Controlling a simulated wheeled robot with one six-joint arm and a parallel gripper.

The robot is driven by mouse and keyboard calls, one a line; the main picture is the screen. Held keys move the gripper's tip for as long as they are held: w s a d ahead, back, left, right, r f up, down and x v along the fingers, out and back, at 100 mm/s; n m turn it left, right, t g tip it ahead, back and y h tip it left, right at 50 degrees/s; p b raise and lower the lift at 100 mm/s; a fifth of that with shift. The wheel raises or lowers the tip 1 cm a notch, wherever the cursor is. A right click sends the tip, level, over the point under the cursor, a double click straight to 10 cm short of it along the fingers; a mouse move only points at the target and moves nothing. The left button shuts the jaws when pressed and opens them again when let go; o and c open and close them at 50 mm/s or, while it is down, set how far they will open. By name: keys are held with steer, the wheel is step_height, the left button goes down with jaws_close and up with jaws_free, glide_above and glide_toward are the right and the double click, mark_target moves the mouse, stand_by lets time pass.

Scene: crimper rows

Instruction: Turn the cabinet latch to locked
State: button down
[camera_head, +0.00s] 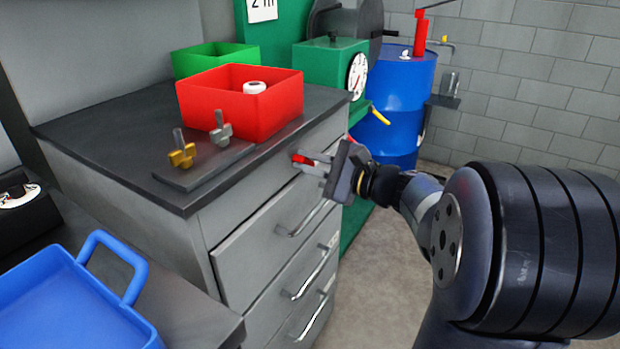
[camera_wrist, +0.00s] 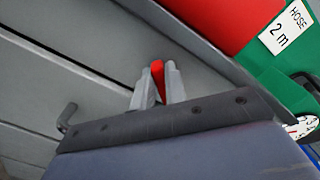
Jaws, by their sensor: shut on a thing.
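The cabinet latch is a small red piece (camera_head: 301,159) on the upper front of the grey cabinet (camera_head: 240,222), just under the dark top. My gripper (camera_head: 308,163) is at the cabinet front with its fingers around the latch. In the wrist view the red latch (camera_wrist: 157,80) shows between the two grey fingertips (camera_wrist: 157,86), which are shut on it. The fingers hide much of the latch, and I cannot tell from these views which way it is turned.
A red bin (camera_head: 240,100) holding a white roll and a plate with two valve-like fittings (camera_head: 205,165) stand on the cabinet top. Drawer handles (camera_head: 303,220) stick out below the latch. A blue tray (camera_head: 75,300) is at lower left. A blue drum (camera_head: 400,105) stands behind.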

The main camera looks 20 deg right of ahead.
steer(key=n+b, duration=0.2)
steer(key=b, duration=0.1)
steer(key=f+n+b, duration=0.1)
steer(key=n+b, duration=0.1)
steer(key=b, duration=0.1)
steer(key=shift+s+a+f+n, duration=0.1)
steer(key=shift+f+n, duration=0.05)
steer(key=shift+n, duration=0.15)
steer(key=n+b, duration=0.2)
steer(key=b, duration=0.1)
steer(key=shift+n+b, duration=0.6)
steer(key=shift+b, duration=0.05)
steer(key=c, duration=1.4)
jaws_free()
steer(key=shift+c, duration=0.2)
steer(key=p+v, duration=0.2)
steer(key=v, duration=0.9)
